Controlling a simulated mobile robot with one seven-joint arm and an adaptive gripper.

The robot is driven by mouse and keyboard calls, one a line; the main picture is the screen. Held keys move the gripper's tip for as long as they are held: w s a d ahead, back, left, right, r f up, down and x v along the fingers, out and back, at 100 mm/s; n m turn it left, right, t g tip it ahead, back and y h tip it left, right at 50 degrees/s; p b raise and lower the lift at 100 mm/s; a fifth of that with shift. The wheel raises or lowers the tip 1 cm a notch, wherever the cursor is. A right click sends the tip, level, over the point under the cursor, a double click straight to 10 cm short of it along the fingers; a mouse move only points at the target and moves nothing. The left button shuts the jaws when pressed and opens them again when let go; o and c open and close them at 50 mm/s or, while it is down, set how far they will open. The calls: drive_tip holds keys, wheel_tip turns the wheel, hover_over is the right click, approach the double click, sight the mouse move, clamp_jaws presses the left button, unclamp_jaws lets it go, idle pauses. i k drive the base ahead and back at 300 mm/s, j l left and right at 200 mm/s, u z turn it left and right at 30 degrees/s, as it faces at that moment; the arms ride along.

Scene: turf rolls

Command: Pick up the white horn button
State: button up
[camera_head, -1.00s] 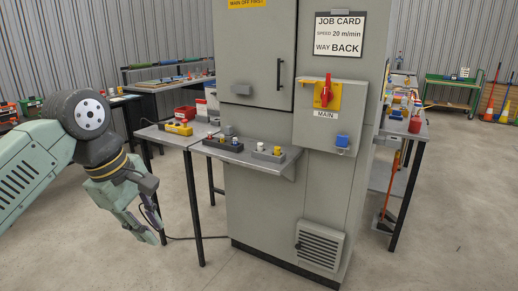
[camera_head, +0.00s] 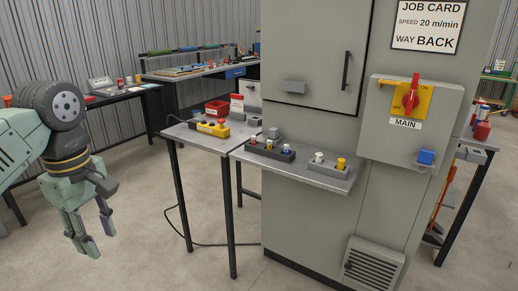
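A white button (camera_head: 319,157) stands on the grey block at the right of the cabinet's shelf, beside a yellow button (camera_head: 341,163). A dark block (camera_head: 271,153) to its left carries several small buttons, some pale or blue, too small to read. No horn label is legible. My gripper (camera_head: 92,228) hangs at the lower left, fingers pointing down and apart, with nothing between them. It is well left of the shelf and lower in the picture.
The shelf (camera_head: 313,181) juts from the grey cabinet (camera_head: 310,215). A side table to its left holds a yellow control box (camera_head: 213,128) and a red bin (camera_head: 216,109). A red-handled main switch (camera_head: 411,94) is above right. A cable lies on the floor; open floor lies between my gripper and the table.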

sight(319, 156)
drive_tip(key=i+l+u, duration=0.25)
drive_tip(key=i+l, duration=0.8)
drive_tip(key=l, duration=0.25)
drive_tip(key=i+l+u, duration=0.15)
drive_tip(key=l, duration=0.25)
drive_tip(key=i+l, duration=0.15)
drive_tip(key=l, duration=0.25)
drive_tip(key=i+l+u, duration=0.1)
drive_tip(key=l, duration=0.8)
drive_tip(key=l+u, duration=0.1)
drive_tip(key=l, duration=0.8)
drive_tip(key=i, duration=0.05)
